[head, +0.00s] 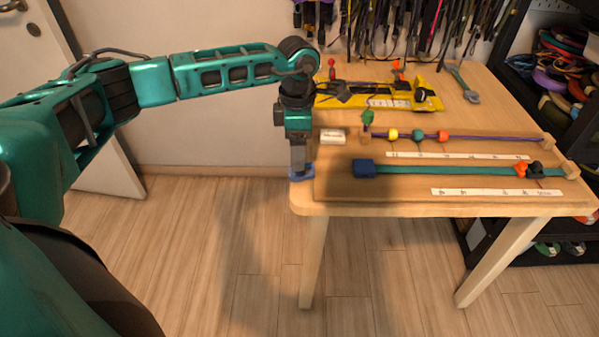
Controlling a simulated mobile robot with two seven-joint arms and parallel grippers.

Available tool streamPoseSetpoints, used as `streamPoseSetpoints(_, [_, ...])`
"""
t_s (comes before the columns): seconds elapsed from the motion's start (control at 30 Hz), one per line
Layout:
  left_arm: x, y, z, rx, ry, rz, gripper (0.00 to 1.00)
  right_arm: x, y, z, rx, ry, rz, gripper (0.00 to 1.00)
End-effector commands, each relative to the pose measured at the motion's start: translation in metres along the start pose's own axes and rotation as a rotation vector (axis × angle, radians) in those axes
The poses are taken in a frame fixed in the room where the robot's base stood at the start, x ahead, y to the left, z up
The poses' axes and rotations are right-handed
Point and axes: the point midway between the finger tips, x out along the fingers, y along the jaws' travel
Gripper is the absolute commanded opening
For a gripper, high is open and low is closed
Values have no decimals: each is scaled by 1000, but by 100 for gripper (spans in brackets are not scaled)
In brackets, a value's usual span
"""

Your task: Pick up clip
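My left gripper (299,168) points straight down at the left edge of the table. Its fingertips are at a small blue piece (308,174), possibly a clip, lying beside the board's left end. The fingers partly hide this piece, and I cannot tell whether they are open or closed on it. An orange clip-like piece (520,171) and a black one (535,169) sit at the right end of a teal strap (440,171). A dark blue block (364,168) is at the strap's left end. My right gripper is not in view.
A purple cord (490,138) with yellow, green and red beads runs along the wooden board (400,193). A white block (332,136) lies near my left gripper. A yellow tool tray (427,95) and a wrench (467,88) lie behind. Cords hang at the back.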

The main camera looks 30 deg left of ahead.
Motion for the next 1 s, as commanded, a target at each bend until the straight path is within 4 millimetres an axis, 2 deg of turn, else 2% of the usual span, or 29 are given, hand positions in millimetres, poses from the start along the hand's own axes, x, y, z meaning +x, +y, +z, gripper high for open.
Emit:
streamPoseSetpoints(0.4, [51,-4,4,0,0,-1,79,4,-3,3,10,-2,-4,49])
streamPoseSetpoints(0.67, [53,-4,4,1,-2,0,79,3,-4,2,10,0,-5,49])
streamPoseSetpoints(1.0, [53,-4,4,0,-2,0,48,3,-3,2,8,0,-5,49])
